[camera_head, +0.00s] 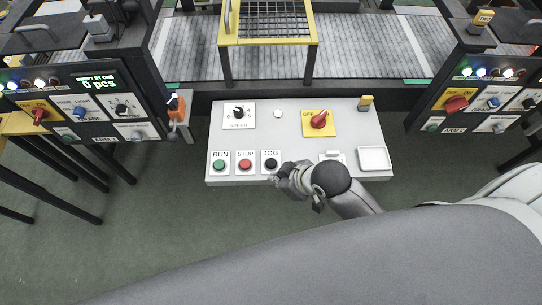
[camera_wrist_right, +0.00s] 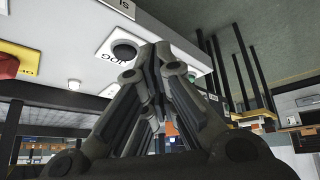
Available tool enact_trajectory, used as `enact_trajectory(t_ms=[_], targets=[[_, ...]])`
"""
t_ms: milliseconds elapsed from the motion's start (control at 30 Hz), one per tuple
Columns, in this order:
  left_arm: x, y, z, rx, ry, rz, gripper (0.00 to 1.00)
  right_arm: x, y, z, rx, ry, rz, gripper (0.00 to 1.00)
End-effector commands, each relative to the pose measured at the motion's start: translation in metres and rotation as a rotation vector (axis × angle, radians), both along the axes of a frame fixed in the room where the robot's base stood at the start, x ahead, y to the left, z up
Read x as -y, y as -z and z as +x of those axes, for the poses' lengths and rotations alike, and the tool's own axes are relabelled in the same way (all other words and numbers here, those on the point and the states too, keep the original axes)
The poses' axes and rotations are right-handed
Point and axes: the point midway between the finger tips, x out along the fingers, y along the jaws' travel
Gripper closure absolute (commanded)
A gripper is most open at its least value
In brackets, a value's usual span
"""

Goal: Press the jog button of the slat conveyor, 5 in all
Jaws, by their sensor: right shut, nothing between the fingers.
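The jog button (camera_head: 270,163) is a black round button on a white plate labelled JOG, at the front edge of the white control panel (camera_head: 290,140). In the wrist view the black button (camera_wrist_right: 124,50) shows just left of my fingertips. My right gripper (camera_head: 280,178) is shut and empty, close to the lower right of the JOG plate. It also shows in the wrist view (camera_wrist_right: 152,58), its fingers together. The fingertips are beside the button, not over it; their height above the panel is hard to tell. My left gripper is not in view.
Left of JOG are the red STOP button (camera_head: 245,164) and the green RUN button (camera_head: 219,164). Behind are a speed knob (camera_head: 239,112) and a red switch on yellow (camera_head: 318,120). The slat conveyor (camera_head: 370,50) runs behind. A display (camera_head: 96,83) at left reads 0 pcs.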

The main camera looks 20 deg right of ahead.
Motion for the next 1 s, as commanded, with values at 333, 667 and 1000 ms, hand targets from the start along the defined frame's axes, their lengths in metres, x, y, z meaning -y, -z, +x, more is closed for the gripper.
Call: enact_trajectory(t_ms=[333,667,1000], targets=[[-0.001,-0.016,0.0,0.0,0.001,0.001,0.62,-0.067,-0.061,0.035,0.3,-0.643,-0.013,1.0],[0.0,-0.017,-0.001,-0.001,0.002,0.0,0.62,-0.03,-0.05,0.07,0.433,-0.91,-0.098,1.0],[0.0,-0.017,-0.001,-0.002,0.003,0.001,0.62,0.003,-0.048,0.09,0.475,-0.945,-0.143,1.0]])
